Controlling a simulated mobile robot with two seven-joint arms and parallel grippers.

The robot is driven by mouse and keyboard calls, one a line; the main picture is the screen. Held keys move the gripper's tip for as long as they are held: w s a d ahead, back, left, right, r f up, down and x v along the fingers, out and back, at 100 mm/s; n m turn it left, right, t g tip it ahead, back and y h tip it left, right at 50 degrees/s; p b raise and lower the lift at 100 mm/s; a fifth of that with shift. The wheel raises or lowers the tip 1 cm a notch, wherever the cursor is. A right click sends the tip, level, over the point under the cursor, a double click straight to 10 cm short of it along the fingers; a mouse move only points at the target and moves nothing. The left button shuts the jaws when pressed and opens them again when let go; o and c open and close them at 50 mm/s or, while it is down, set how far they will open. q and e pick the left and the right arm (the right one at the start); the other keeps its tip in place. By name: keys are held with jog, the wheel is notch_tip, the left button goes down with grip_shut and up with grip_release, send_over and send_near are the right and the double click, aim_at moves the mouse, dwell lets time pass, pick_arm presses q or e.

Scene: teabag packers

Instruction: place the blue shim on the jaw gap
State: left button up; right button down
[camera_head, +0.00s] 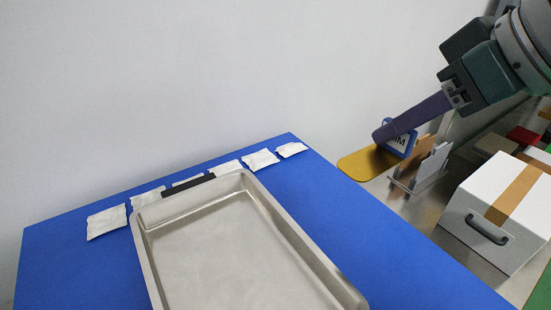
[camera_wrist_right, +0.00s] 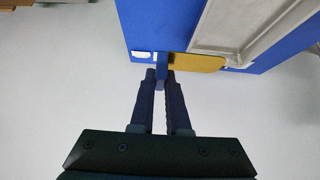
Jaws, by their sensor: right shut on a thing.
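The blue shim (camera_head: 413,137) is a small blue block with a white face and dark lettering, partly hidden by my fingers in the head view. My right gripper (camera_head: 380,137) comes in from the upper right and is shut on the shim, above or beside a yellow pad (camera_head: 358,167); I cannot tell whether they touch. In the right wrist view the blue shim (camera_wrist_right: 160,68) sits between the fingertips of the right gripper (camera_wrist_right: 161,76), with the yellow pad (camera_wrist_right: 205,63) just beyond. I cannot make out a jaw gap clearly. My left gripper is not in view.
A metal tray (camera_head: 345,290) with a black strip lies on the blue table (camera_head: 420,275). Several white teabags (camera_head: 261,159) line the far edge. A small rack with upright plates (camera_head: 432,166) and a white box (camera_head: 475,218) stand to the right.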

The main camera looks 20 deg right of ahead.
pick_arm(q)
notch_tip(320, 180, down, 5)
jog(key=b, duration=0.4)
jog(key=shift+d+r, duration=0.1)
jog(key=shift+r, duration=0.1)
pick_arm(e)
notch_tip(320, 180, down, 15)
jog(key=shift+f, duration=0.1)
pick_arm(q)
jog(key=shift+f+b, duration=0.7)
jog(key=shift+b, duration=0.1)
pick_arm(e)
notch_tip(320, 180, down, 4)
jog(key=shift+s+r, duration=0.1)
jog(key=shift+r, duration=0.1)
jog(key=shift+f, duration=0.1)
jog(key=shift+f, duration=0.15)
jog(key=c, duration=0.9)
grip_release()
